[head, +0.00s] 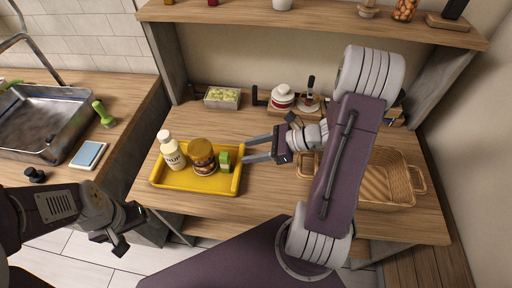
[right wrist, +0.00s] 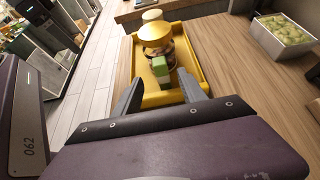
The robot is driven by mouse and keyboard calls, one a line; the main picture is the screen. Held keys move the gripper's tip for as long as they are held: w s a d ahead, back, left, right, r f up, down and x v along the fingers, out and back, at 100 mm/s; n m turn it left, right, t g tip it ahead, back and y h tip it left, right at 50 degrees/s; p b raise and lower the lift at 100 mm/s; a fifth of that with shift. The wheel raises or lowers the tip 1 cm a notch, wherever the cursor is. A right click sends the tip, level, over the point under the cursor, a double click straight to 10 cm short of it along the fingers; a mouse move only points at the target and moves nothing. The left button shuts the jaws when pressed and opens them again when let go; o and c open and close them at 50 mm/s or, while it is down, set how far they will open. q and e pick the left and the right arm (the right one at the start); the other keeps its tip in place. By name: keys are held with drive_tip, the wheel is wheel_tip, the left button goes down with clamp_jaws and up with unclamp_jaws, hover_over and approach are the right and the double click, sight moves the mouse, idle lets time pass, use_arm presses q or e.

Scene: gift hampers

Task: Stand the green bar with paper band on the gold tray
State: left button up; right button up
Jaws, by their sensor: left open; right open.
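The green bar with a pale paper band (head: 225,160) stands upright in the right part of the gold tray (head: 205,188), beside a brown jar with a yellow lid (head: 203,157). In the right wrist view the bar (right wrist: 160,68) stands in front of the jar, inside the tray's near wall. My right gripper (head: 244,150) is open and empty, its fingers pointing at the bar from the right. In the right wrist view the bar lies ahead, between the lines of the two fingers (right wrist: 160,86), with no visible contact. My left gripper (head: 122,228) is open and empty, low left, away from the tray.
A white bottle (head: 172,152) stands at the tray's left end. A wicker basket (head: 375,187) sits at right, partly behind my right arm. Bare counter lies in front of the tray.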

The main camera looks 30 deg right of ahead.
drive_tip(key=s+a+f+n+g+h, duration=0.1)
drive_tip(key=s+n+h, duration=0.3)
drive_tip(key=n, duration=0.8)
drive_tip(key=s+f+n+g+h, duration=0.1)
drive_tip(key=s+n+g+h, duration=0.3)
drive_tip(key=n, duration=0.8)
drive_tip(key=shift+s+a+f+h, duration=0.15)
drive_tip(key=shift+a+h, duration=0.25)
drive_tip(key=shift+h, duration=0.6)
